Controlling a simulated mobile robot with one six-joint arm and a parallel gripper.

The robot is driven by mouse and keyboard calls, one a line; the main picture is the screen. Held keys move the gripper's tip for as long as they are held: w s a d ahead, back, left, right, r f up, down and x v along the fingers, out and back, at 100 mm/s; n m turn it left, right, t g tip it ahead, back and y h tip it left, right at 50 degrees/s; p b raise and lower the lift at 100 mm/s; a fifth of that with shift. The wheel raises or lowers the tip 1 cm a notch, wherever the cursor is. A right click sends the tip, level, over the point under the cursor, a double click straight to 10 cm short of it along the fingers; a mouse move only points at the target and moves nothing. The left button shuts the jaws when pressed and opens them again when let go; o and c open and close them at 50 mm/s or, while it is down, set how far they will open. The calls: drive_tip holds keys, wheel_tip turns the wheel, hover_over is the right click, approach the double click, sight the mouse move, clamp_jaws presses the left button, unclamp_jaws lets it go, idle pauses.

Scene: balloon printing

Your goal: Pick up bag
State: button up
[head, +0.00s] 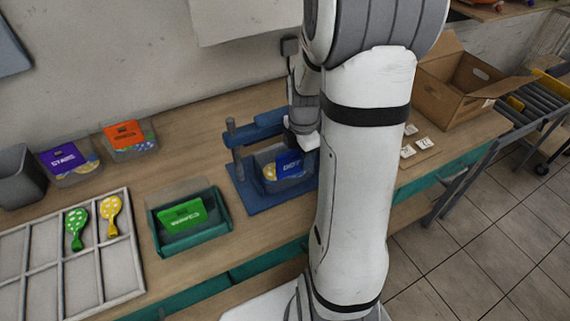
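Several clear bag-like containers with coloured labels are in the head view. One with a blue label (289,164) sits in a blue frame (240,166), with something yellow inside. One with a green label (183,216) sits in a teal tray (163,247). One with a purple label (62,158) and one with an orange label (124,134) stand near the wall with spotted pieces inside. Which is the task's bag cannot be told. The end of my arm, with my gripper (301,138), is beside the blue frame; its fingers are mostly hidden.
A white compartment tray (20,295) holds a green (76,226) and a yellow spotted balloon (110,212). A grey bin (20,178) is at far left. An open cardboard box (446,98) and small white cards (407,152) are at right. A roller conveyor (540,103) stands beyond.

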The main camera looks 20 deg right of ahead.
drive_tip(key=shift+c, duration=0.5)
clamp_jaws()
drive_tip(key=shift+r, duration=0.2)
